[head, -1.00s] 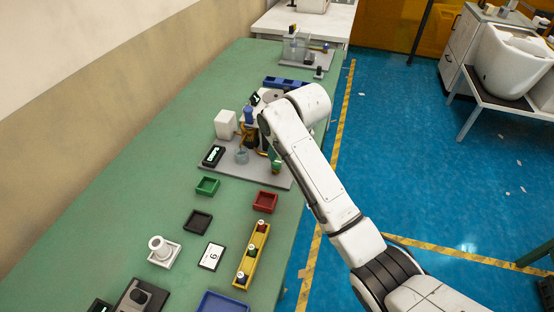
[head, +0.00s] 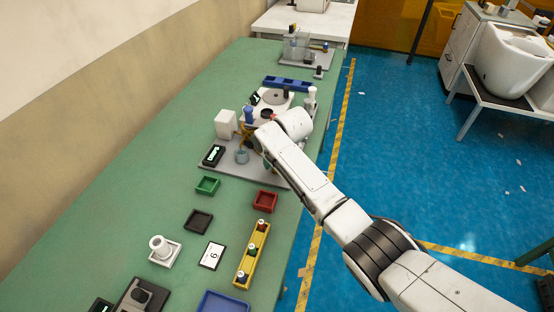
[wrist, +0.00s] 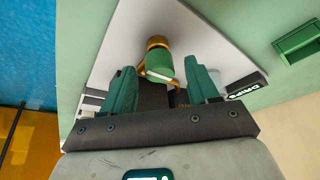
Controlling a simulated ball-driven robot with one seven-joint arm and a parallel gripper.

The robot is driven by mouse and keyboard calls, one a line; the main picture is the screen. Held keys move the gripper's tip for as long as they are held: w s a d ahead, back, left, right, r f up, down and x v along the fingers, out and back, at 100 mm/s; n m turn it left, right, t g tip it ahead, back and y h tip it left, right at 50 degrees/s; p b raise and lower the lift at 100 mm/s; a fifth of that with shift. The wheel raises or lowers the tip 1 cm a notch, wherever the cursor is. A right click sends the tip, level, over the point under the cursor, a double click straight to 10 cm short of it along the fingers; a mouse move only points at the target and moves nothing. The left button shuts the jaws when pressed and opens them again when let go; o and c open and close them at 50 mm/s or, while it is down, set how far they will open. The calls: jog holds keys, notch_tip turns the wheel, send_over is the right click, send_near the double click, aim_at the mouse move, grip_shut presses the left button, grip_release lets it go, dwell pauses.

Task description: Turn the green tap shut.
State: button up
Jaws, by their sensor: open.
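The green tap (wrist: 161,63) shows in the wrist view as a green cylinder with a pale band, next to a brass-coloured pipe (wrist: 157,43), above a grey board. My gripper (wrist: 160,72) has dark teal fingers, spread apart, one on each side of the tap. A gap shows between each finger and the tap; I cannot tell how far the tap reaches in depth between them. In the head view my arm hides the tap and most of my gripper.
The grey board (head: 222,168) carries a white box (head: 226,124), a small grey cup (head: 242,157) and a black display (head: 213,156). A green tray (head: 208,186) and a red tray (head: 265,201) stand in front. Bare green bench lies to the left.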

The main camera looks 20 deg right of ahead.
jog(key=shift+f, duration=0.15)
jog(key=shift+c, duration=0.3)
jog(key=c, duration=1)
